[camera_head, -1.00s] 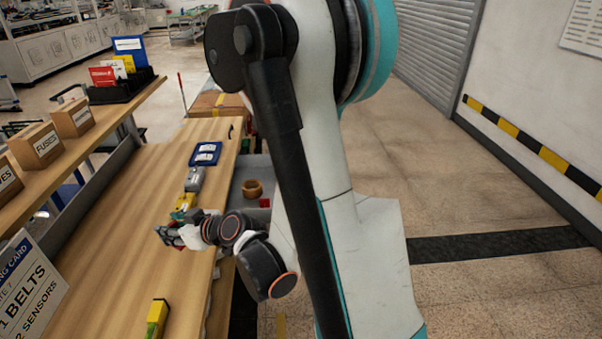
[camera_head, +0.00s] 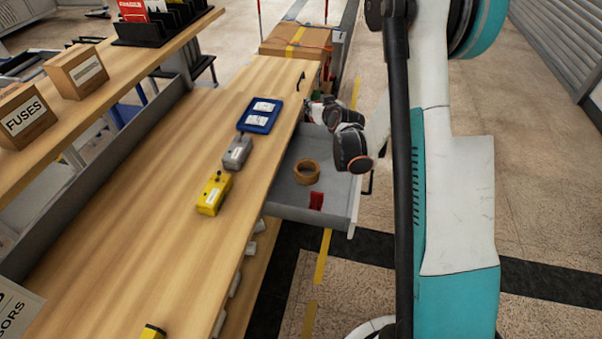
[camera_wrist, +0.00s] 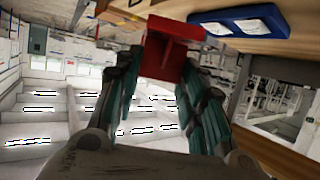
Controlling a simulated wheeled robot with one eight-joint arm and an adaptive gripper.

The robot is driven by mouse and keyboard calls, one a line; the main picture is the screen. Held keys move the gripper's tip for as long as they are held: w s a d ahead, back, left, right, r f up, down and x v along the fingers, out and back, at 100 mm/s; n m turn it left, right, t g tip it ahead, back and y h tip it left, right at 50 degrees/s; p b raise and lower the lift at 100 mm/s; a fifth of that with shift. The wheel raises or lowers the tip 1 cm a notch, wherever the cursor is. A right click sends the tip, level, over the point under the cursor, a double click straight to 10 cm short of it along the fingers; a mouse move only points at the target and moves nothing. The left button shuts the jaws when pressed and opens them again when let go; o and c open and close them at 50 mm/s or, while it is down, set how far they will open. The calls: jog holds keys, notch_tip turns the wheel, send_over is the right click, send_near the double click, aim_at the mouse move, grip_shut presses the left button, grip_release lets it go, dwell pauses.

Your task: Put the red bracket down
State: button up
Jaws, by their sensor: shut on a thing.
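In the wrist view a red bracket (camera_wrist: 172,55) sits between the fingertips of my gripper (camera_wrist: 162,72). The gripper is shut on it and holds it off the surfaces. In the head view my gripper (camera_head: 325,88) is at the right edge of the wooden bench (camera_head: 150,190), near the far end of the open drawer. It is small there, and my own wrist partly hides it. Another small red piece (camera_head: 316,201) lies in the grey open drawer (camera_head: 338,205), below a brown tape ring (camera_head: 306,172).
A blue tray (camera_head: 245,125) with white labels, a grey box (camera_head: 237,153) and a yellow box (camera_head: 213,194) stand along the bench's right side. A cardboard box (camera_head: 290,40) stands beyond the bench. The bench's left middle is clear.

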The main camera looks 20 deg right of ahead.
jog(key=w+d+f+m+h, duration=0.2)
jog(key=w+d+f, duration=0.1)
jog(key=w+d, duration=0.2)
jog(key=shift+s+d+f+b, duration=0.1)
jog(key=shift+f+b, duration=1.75)
jog(key=shift+f, duration=2.85)
jog(key=shift+d+f+b, duration=0.1)
jog(key=shift+f+b, duration=1.75)
jog(key=shift+f, duration=2.8)
jog(key=shift+r, duration=0.1)
jog(key=shift+n, duration=0.3)
jog(key=o, duration=1.2)
